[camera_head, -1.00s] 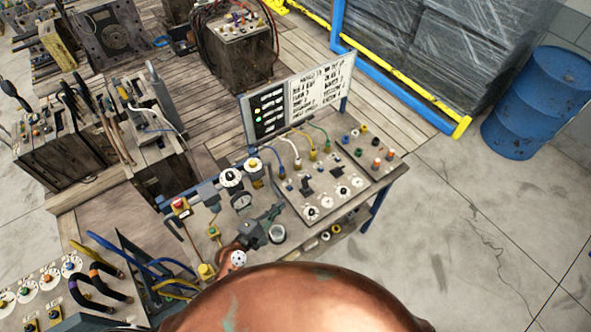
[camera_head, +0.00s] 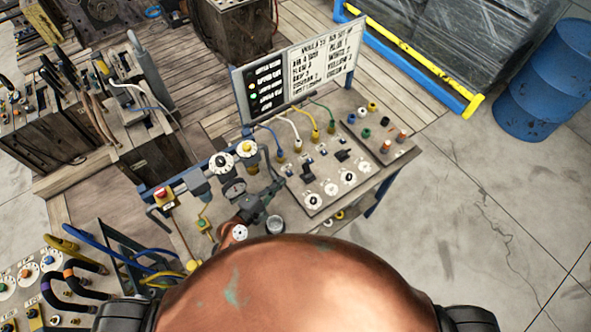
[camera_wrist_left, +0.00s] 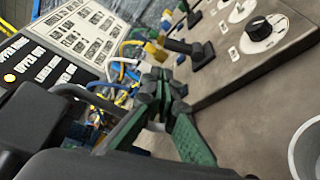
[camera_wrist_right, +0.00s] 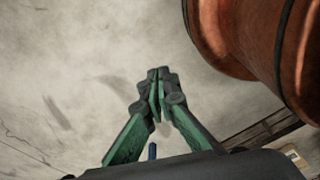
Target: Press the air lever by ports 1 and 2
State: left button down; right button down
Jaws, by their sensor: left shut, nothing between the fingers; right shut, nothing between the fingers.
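The valve panel (camera_head: 325,195) is a grey sloped board with blue, white, yellow and green hoses in a row of ports. A black lever (camera_head: 307,173) stands near the blue and white hose ends; a second black lever (camera_head: 343,155) is farther right. Port numbers are too small to read. My left gripper (camera_head: 276,188) is shut and empty, left of the first lever and apart from it. In the left wrist view its green fingers (camera_wrist_left: 158,80) meet below and left of a black lever (camera_wrist_left: 190,50). My right gripper (camera_wrist_right: 157,78) is shut and empty over bare floor.
A sign board (camera_head: 300,75) with lit indicators stands behind the panel. A gauge and regulators (camera_head: 222,163) sit left of it. Round dials (camera_head: 330,188) line its front part. A grey cup (camera_head: 275,225) is by my left gripper.

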aim_at(307, 171)
pick_arm(q)
jog(key=shift+f, duration=0.25)
pick_arm(e)
jog(key=shift+w+f, duration=0.2)
jog(key=shift+w, duration=0.55)
pick_arm(q)
jog(key=p+x, duration=0.1)
jog(key=x, duration=0.9)
jog(key=shift+d, duration=0.1)
pick_arm(e)
jog(key=shift+s+r, duration=0.2)
jog(key=shift+r, duration=0.3)
pick_arm(q)
jog(key=shift+s, duration=0.1)
pick_arm(e)
jog(key=shift+f, duration=0.1)
